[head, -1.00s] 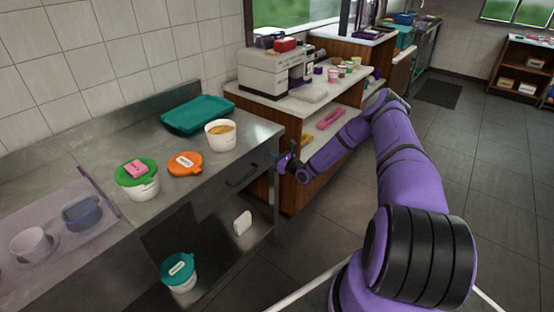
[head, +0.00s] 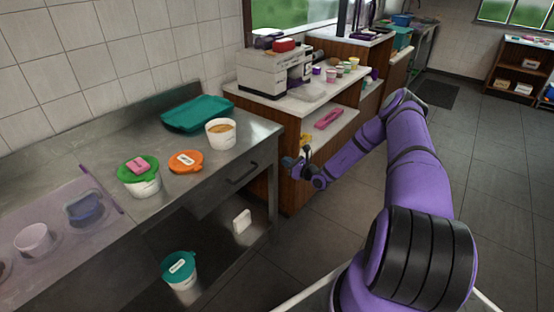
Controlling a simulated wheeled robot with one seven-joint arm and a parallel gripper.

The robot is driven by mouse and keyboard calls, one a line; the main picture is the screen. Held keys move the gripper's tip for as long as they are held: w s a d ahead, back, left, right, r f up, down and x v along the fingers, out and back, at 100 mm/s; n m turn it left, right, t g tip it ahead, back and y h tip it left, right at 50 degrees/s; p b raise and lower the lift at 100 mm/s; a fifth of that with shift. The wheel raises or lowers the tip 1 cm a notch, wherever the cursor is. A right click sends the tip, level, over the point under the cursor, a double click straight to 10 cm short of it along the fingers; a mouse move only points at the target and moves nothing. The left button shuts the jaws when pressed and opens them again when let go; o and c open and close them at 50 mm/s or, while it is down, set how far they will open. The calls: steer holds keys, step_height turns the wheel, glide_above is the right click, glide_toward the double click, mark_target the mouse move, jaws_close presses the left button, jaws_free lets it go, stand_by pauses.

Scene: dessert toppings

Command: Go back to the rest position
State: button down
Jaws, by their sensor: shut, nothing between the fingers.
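My gripper (head: 303,152) is at the end of my purple arm in the head view. It is small in the picture, shut and empty, over the floor side of the steel counter (head: 110,160), in front of the wooden cabinet (head: 292,190). It is apart from the tubs on the counter. My arm reaches from the lower right up to a bent elbow, then back down and left to the gripper.
On the counter stand an open white tub (head: 221,138), an orange lid (head: 186,164), a green-lidded tub (head: 141,178) and a teal tray (head: 197,113). A teal-lidded tub (head: 181,275) is on the lower shelf. The tiled floor (head: 480,170) at right is clear.

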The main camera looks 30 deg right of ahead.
steer(key=v, duration=0.6)
steer(key=shift+s+r, duration=0.1)
steer(key=shift+r, duration=0.05)
steer(key=a+r+n+g+y, duration=0.35)
steer(key=a+r+n, duration=0.2)
steer(key=r, duration=0.35)
steer(key=a+r+n+g+y, duration=0.35)
steer(key=a+r+n, duration=0.2)
steer(key=r, duration=0.35)
steer(key=s+a+r+n+g+h, duration=0.2)
steer(key=s+a+r+n+g, duration=0.25)
steer(key=r, duration=0.35)
steer(key=s+a+r+n+g+h, duration=0.1)
steer(key=s+a+r+n+g, duration=0.25)
steer(key=a+r+n, duration=0.4)
steer(key=s+a+r+n+h, duration=0.35)
steer(key=s+r+h, duration=0.25)
steer(key=s+r, duration=0.8)
steer(key=s+d+r+n+t+h, duration=0.1)
steer(key=s+r+n+h, duration=0.1)
steer(key=s, duration=0.6)
steer(key=s+d+r+n+t+h, duration=0.1)
steer(key=s+r+n+t+h, duration=0.1)
steer(key=s, duration=0.7)
steer(key=shift+s+r+n, duration=0.25)
steer(key=shift+r+n, duration=0.35)
steer(key=shift+n, duration=0.15)
